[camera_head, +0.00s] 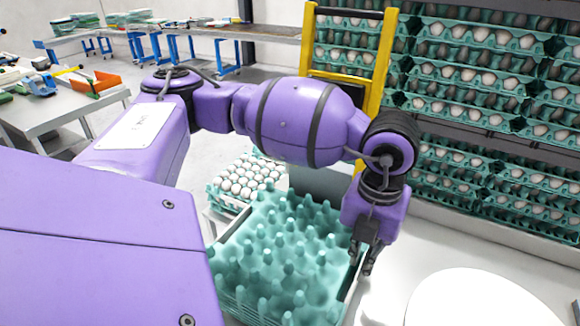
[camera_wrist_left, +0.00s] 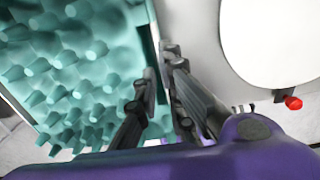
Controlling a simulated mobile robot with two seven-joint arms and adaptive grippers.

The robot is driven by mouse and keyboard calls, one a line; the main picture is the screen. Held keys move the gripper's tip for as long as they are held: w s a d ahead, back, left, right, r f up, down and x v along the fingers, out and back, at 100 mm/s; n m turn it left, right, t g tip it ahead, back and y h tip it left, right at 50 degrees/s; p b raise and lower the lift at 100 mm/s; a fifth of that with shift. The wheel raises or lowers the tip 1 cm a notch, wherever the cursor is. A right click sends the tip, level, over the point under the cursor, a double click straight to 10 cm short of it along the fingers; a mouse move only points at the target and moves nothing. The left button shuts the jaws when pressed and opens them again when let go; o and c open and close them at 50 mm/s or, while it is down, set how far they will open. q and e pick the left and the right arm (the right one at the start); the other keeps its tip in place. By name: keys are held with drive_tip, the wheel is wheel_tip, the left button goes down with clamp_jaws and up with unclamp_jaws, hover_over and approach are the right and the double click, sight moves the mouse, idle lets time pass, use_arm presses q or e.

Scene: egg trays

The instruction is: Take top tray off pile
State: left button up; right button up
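A pile of empty teal egg trays (camera_head: 262,262) stands low in the middle of the head view. Its top tray shows rows of upright cones, and the tray also fills the left of the left wrist view (camera_wrist_left: 72,72). My left gripper (camera_head: 364,262) points down at the tray's right edge. In the left wrist view its fingers (camera_wrist_left: 162,68) are a small gap apart, one over the tray's rim side and one just outside it. Firm contact with the rim cannot be made out. My right gripper is not in view.
Behind the pile is another tray stack (camera_head: 250,178) filled with eggs. A yellow frame (camera_head: 381,70) stands behind my arm. Shelves of egg-filled trays (camera_head: 480,75) line the right. A table with an orange bin (camera_head: 97,84) is at far left.

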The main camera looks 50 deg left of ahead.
use_arm(q)
wheel_tip(320, 180, down, 4)
drive_tip(key=shift+d+r, duration=0.1)
drive_tip(key=shift+r, duration=0.1)
drive_tip(key=shift+f, duration=0.25)
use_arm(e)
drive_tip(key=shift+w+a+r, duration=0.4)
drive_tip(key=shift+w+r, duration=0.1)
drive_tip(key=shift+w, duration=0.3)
use_arm(q)
clamp_jaws()
drive_tip(key=shift+r, duration=0.1)
